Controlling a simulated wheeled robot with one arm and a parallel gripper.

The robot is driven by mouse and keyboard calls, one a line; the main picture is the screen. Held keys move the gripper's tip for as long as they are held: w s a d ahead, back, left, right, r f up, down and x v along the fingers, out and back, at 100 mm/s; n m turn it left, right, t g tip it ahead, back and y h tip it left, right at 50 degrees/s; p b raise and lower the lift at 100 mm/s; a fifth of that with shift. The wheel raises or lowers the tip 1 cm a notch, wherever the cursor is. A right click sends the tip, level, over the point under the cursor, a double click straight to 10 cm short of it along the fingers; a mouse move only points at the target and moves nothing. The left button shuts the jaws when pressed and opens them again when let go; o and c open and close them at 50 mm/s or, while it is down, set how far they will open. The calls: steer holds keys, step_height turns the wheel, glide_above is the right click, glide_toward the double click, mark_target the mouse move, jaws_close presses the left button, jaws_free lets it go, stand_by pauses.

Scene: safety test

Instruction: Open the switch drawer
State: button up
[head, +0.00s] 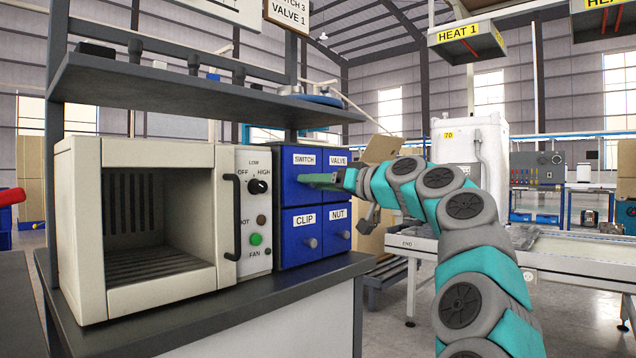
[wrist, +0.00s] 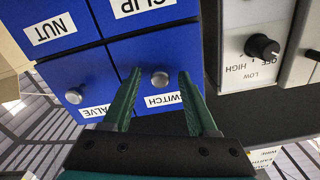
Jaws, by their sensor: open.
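The switch drawer (head: 300,190) is the upper left blue drawer of a small drawer block, with a white SWITCH label. It looks shut. My gripper (head: 305,180) reaches in from the right, in front of the SWITCH drawer, and hides its knob in the head view. In the wrist view, which is upside down, the SWITCH drawer (wrist: 148,62) and its round metal knob (wrist: 160,78) show. My gripper (wrist: 160,78) is open there, with its green fingers on either side of the knob. I cannot tell whether they touch it.
The VALVE (head: 338,161), CLIP (head: 304,220) and NUT (head: 338,213) drawers adjoin it. A beige oven (head: 78,230) with a dial panel (head: 256,162) stands to the left. A dark shelf (head: 190,88) runs above. A conveyor (head: 560,252) is at the right.

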jaws_close()
stand_by(0.5)
stand_by(0.9)
